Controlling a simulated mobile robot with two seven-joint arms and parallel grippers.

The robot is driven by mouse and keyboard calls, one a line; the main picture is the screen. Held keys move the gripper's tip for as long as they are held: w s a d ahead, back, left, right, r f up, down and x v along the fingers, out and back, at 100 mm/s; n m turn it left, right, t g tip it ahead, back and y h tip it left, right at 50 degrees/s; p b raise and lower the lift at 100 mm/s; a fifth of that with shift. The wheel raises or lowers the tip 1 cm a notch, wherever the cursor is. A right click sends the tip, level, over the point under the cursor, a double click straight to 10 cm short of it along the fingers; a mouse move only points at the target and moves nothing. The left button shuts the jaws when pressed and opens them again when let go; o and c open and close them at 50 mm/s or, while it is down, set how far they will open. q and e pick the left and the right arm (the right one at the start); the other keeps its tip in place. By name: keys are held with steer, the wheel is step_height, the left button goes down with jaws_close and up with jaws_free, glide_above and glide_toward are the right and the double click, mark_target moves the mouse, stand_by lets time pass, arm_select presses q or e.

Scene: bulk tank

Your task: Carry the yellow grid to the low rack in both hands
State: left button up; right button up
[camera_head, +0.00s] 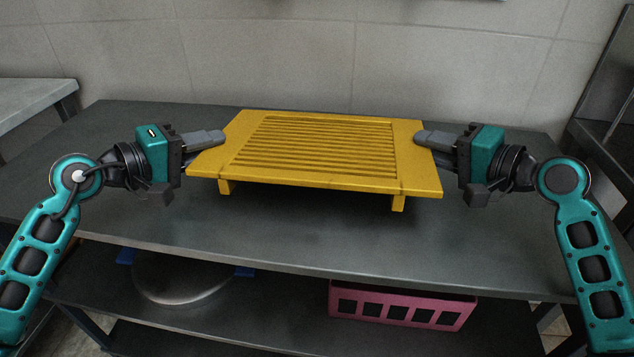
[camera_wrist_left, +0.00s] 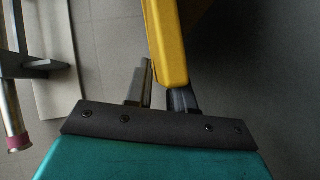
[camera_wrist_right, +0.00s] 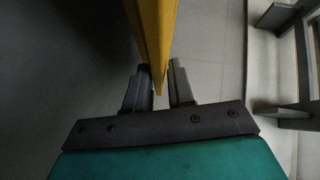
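The yellow grid (camera_head: 312,150) is a slatted plate on short legs, on the dark table in the head view, roughly level. My left gripper (camera_head: 208,140) is at its left edge and my right gripper (camera_head: 432,142) at its right edge. In the left wrist view, the grid's edge (camera_wrist_left: 168,45) reaches in among the fingers (camera_wrist_left: 163,95), partly covering one, with a gap beside the other. In the right wrist view, the grid's edge (camera_wrist_right: 155,45) lies between the fingers (camera_wrist_right: 160,88), with narrow gaps. Both grippers look open around the edges. The low rack cannot be identified.
The dark table (camera_head: 300,235) is bare around the grid. On the shelf below are a pink crate (camera_head: 402,305) and a round metal thing (camera_head: 180,278) with blue parts. A tiled wall (camera_head: 280,55) stands behind. A grey surface (camera_head: 35,100) is at the left.

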arm_select(q)
steer(key=o, duration=0.4)
arm_select(e)
steer(key=o, duration=0.4)
arm_select(q)
steer(key=o, duration=0.9)
steer(key=shift+c, duration=0.2)
arm_select(e)
steer(key=shift+o, duration=0.2)
steer(key=shift+r, duration=0.1)
arm_select(q)
steer(key=shift+v, duration=4.05)
arm_select(e)
steer(key=shift+r, duration=0.25)
steer(key=o, duration=0.8)
steer(key=v, duration=1.2)
